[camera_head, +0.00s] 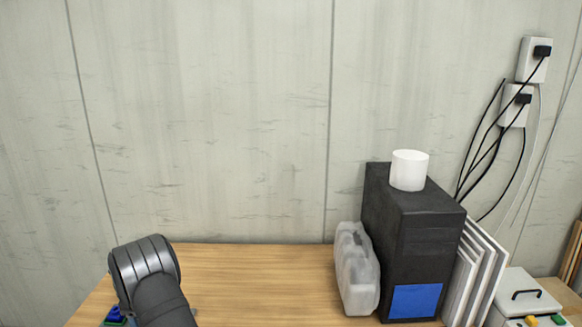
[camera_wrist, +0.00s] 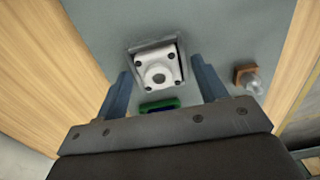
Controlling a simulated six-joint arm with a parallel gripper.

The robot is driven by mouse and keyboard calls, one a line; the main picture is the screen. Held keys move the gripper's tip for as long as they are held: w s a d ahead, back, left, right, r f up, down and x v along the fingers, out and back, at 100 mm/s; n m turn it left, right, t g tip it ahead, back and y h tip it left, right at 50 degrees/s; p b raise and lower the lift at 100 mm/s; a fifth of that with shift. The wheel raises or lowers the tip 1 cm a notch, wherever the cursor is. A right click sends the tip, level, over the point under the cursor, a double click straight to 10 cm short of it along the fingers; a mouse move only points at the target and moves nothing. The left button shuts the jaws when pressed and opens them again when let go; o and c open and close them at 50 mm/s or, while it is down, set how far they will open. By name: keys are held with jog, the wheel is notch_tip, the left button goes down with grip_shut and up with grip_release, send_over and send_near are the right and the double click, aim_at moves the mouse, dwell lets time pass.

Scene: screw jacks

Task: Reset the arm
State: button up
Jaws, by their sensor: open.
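My gripper (camera_wrist: 161,68) shows in the wrist view with its two blue-grey fingers apart and nothing visible held between them. Beyond the fingertips is a white square block (camera_wrist: 155,67) with a round dark centre and dark screws at its corners, set in a grey frame. Whether the fingers touch it I cannot tell. A green piece (camera_wrist: 160,104) lies between the fingers, close to the gripper body. In the head view a rounded dark section of my arm stands at the lower left, and the gripper is not visible there.
A grey panel (camera_wrist: 100,25) carries the block and a clear dome on a brown base (camera_wrist: 246,77). In the head view a black case (camera_head: 415,245) with a white cylinder (camera_head: 409,170) on top stands right, beside a translucent container (camera_head: 356,270). The wooden tabletop (camera_head: 260,285) between is clear.

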notch_tip(320, 180, up, 5)
jog(key=shift+w+f, duration=0.1)
jog(key=shift+f, duration=0.05)
jog(key=d+r, duration=0.3)
jog(key=d, duration=0.8)
jog(key=d+r, duration=0.3)
jog(key=d, duration=0.7)
jog(key=a+f, duration=0.2)
jog(key=a, duration=0.1)
jog(key=a+f, duration=0.2)
jog(key=a, duration=0.1)
jog(key=a+f, duration=0.2)
jog(key=a, duration=0.2)
jog(key=shift+w+f, duration=0.2)
jog(key=f, duration=0.3)
jog(key=shift+a, duration=0.3)
jog(key=shift+f, duration=0.45)
